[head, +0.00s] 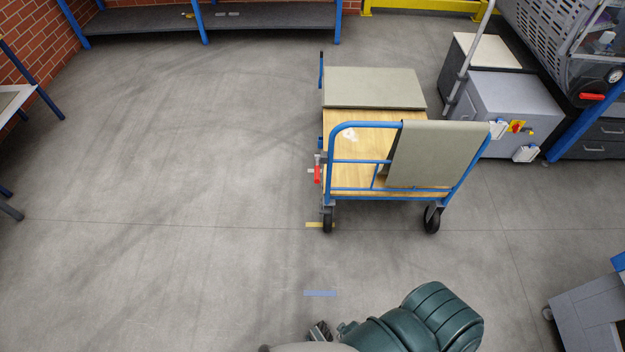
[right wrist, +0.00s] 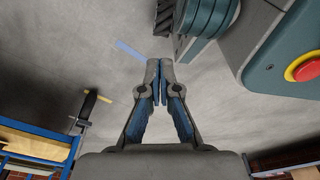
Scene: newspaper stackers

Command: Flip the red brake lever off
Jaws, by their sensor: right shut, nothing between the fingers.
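The red brake lever (head: 317,174) is on the left side of the blue-framed trolley (head: 372,124), above its near left wheel. My right gripper (right wrist: 160,67) is shut and empty in the right wrist view, over bare floor and apart from the trolley. Part of that trolley (right wrist: 30,143) shows at the lower left of this view; I cannot make out the lever there. In the head view a green arm of mine comes in at the bottom, well short of the trolley; its gripper is not clearly shown. My left gripper cannot be made out.
Grey stackers' cabinets (head: 503,105) stand right of the trolley. A grey board (head: 375,86) and another panel (head: 436,153) lie on or against the trolley. Yellow tape (head: 314,224) and blue tape (head: 320,293) mark the floor. The floor left of the trolley is clear.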

